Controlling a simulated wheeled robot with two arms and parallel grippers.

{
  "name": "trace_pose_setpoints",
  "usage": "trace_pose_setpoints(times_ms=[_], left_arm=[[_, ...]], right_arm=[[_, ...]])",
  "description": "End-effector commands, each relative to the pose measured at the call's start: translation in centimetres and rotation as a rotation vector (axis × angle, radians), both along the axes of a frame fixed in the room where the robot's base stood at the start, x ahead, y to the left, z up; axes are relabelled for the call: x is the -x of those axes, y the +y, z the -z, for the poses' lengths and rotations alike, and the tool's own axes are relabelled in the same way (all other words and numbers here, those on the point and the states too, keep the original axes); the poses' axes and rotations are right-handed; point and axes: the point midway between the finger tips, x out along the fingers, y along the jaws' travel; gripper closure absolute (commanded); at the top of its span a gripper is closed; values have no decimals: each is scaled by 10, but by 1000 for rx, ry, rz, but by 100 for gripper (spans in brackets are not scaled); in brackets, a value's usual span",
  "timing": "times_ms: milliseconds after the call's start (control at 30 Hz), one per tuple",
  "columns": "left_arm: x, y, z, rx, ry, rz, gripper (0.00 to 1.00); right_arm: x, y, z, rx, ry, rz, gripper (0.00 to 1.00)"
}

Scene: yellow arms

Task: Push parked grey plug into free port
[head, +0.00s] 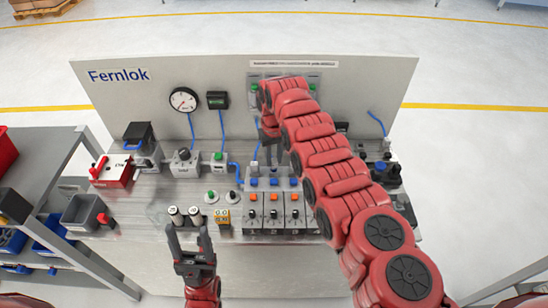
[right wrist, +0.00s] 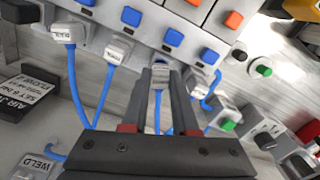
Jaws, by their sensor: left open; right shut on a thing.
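In the right wrist view my right gripper (right wrist: 158,75) is shut on a small light grey plug (right wrist: 159,78) with a blue cable (right wrist: 157,118) trailing down between the fingers. The plug is close to the panel face below a row of blue buttons (right wrist: 173,37); I cannot tell whether it sits in a port. In the head view my right gripper (head: 272,156) is behind the button blocks, and the plug is too small to make out. My left gripper (head: 188,238) is open and empty in front of the bench's near edge. I cannot make out a free port.
Other cabled plugs stand beside the held one: a labelled plug (right wrist: 66,33), another (right wrist: 117,51) and one on the right (right wrist: 203,96). A grey block with a green button (right wrist: 228,124) is near the right finger. In the head view, switch blocks (head: 275,210) stand at the front.

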Motion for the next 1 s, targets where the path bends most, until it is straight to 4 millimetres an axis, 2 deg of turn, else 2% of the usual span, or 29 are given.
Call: trace_pose_setpoints(times_ms=[800, 1000], left_arm=[[0, 0, 17, 0, 0, 0, 38], [0, 0, 16, 0, 0, 0, 38]], right_arm=[[0, 0, 18, 0, 0, 0, 100], [0, 0, 17, 0, 1, 0, 100]])
